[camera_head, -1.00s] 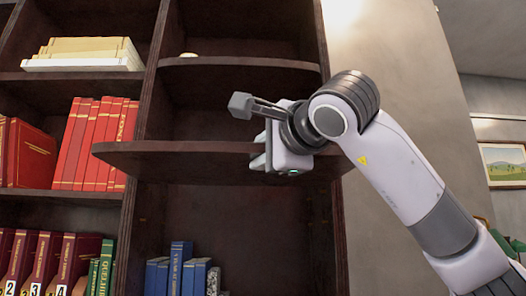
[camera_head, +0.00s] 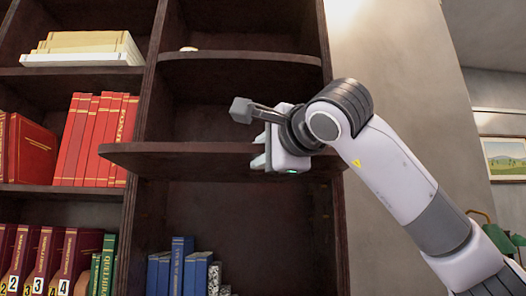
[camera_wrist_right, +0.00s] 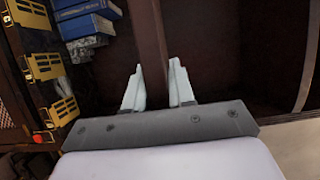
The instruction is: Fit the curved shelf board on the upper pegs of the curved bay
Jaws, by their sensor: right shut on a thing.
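The dark brown curved shelf board (camera_head: 190,160) spans the curved bay (camera_head: 235,225) roughly level, below a fixed curved shelf (camera_head: 240,57). Its left end sticks out in front of the bay's left upright, and its right end is near the right wall. My right gripper (camera_head: 261,150) is shut on the board's front edge, right of its middle. In the right wrist view the board (camera_wrist_right: 148,30) shows edge-on between the two pale fingers (camera_wrist_right: 158,88). I cannot make out the upper pegs or whether the board touches them. My left gripper is not in view.
Blue and grey books (camera_head: 185,268) stand low in the bay, with free room between them and the board. Red books (camera_head: 95,138) fill the left bay beside the board's left end. A plain wall (camera_head: 400,70) is on the right.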

